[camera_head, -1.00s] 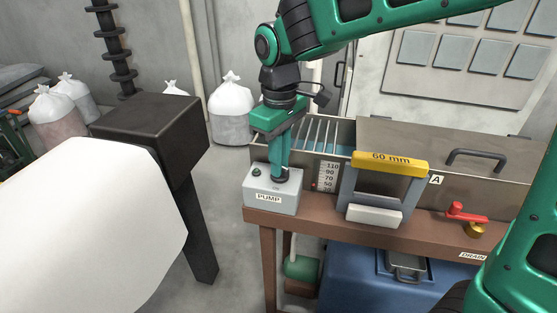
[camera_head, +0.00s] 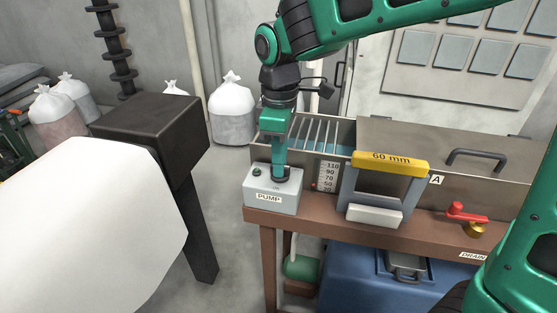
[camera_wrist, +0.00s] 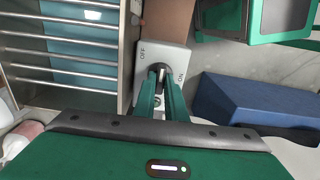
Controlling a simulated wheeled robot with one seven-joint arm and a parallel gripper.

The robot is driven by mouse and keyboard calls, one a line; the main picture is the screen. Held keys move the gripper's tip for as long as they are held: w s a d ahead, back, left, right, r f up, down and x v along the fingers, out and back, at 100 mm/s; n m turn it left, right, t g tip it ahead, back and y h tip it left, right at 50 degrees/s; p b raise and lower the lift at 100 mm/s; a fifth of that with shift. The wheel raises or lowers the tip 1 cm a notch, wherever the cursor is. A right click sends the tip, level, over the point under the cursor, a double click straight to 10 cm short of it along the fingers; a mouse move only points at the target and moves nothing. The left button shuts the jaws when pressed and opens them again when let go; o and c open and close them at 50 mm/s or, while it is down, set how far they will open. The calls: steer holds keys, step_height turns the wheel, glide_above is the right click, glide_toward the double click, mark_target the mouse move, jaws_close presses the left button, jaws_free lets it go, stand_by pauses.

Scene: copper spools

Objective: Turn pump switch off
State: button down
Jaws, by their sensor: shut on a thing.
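The pump box (camera_head: 270,201) is a light grey box labelled PUMP on the left end of the brown bench. It also shows in the wrist view (camera_wrist: 179,53), with OFF marked at its upper left and ON at its right. The pump switch (camera_wrist: 161,70) is a small dark knob on the box top, partly hidden by my fingers. My gripper (camera_head: 281,177) points down at the box. In the wrist view its two green fingers (camera_wrist: 161,78) straddle the switch and are shut on it. I cannot tell exactly where the switch points.
A grey tank (camera_head: 385,141) with open slats stands behind the box. A grey frame with a yellow 60 mm bar (camera_head: 390,163) is to the right. A red drain handle (camera_head: 466,214) is farther right. A blue bin (camera_head: 349,283) sits under the bench.

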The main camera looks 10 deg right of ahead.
steer(key=shift+w+d, duration=0.15)
steer(key=shift+d, duration=0.05)
steer(key=c, duration=1.8)
jaws_free()
step_height(320, 180, up, 11)
steer(key=shift+f, duration=0.1)
